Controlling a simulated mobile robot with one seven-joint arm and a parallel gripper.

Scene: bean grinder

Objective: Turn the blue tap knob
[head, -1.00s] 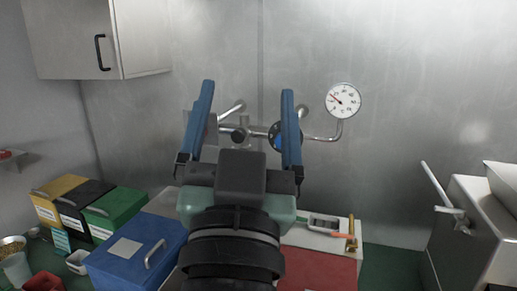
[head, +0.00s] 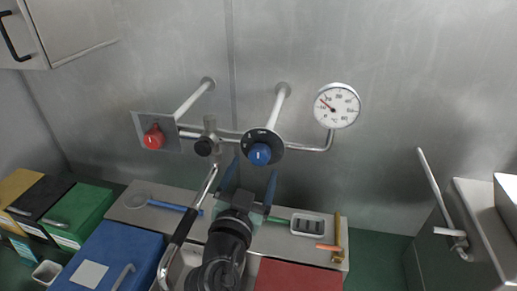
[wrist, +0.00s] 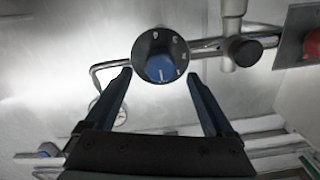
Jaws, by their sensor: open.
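The blue tap knob (head: 260,153) sits on a round black dial with white marks, on the pipework at the back wall. In the wrist view the blue knob (wrist: 159,67) lies ahead of and between my fingertips, with its dial around it. My gripper (head: 251,170) is open and empty, just below and in front of the knob in the head view. The open fingers also show in the wrist view (wrist: 160,75), one on each side of the dial's lower part. No contact with the knob is visible.
A red knob (head: 154,137) on a plate and a black knob (head: 204,146) are left of the dial. A gauge (head: 337,105) is at the right. A spout (head: 190,220) hangs close left of my arm. Blue (head: 110,255) and red (head: 298,276) boxes stand below.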

